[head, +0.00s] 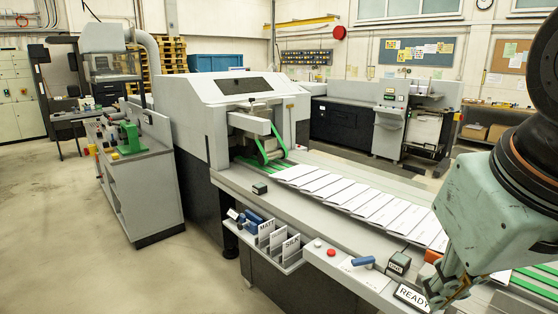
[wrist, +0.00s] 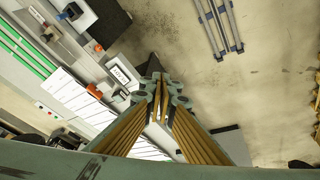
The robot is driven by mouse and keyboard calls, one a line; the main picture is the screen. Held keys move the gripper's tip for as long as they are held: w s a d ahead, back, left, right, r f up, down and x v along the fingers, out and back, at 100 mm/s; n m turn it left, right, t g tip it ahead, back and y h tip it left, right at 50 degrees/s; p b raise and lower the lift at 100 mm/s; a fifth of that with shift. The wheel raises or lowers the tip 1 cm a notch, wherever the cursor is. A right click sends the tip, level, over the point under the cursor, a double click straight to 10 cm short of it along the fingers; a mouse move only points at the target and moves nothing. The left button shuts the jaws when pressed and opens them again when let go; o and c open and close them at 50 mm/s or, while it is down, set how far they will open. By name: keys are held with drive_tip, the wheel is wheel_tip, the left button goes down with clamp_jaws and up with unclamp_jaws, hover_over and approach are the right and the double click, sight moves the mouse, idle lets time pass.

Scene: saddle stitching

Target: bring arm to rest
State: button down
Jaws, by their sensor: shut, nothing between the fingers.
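My gripper (head: 448,292) is at the lower right of the head view, beside the READY sign (head: 411,297) at the front edge of the machine. In the wrist view its fingers (wrist: 160,92) come together in the middle of the picture, with nothing between them. There the sign (wrist: 119,73) lies just left of the fingertips. How far the fingers are above the machine is hard to tell.
White printed sheets (head: 350,192) lie overlapping along the conveyor. A bin (head: 272,240) with MATT and SILK cards hangs on the machine front, near a red button (head: 331,252) and a blue-handled tool (head: 363,262). The floor (head: 95,220) at left is open.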

drive_tip(key=s+a, duration=0.1)
drive_tip(key=s, duration=0.5)
drive_tip(key=shift+s+a+f+m+y, duration=0.15)
drive_tip(key=shift+a+f+m+y, duration=0.15)
drive_tip(key=shift+a+f, duration=0.1)
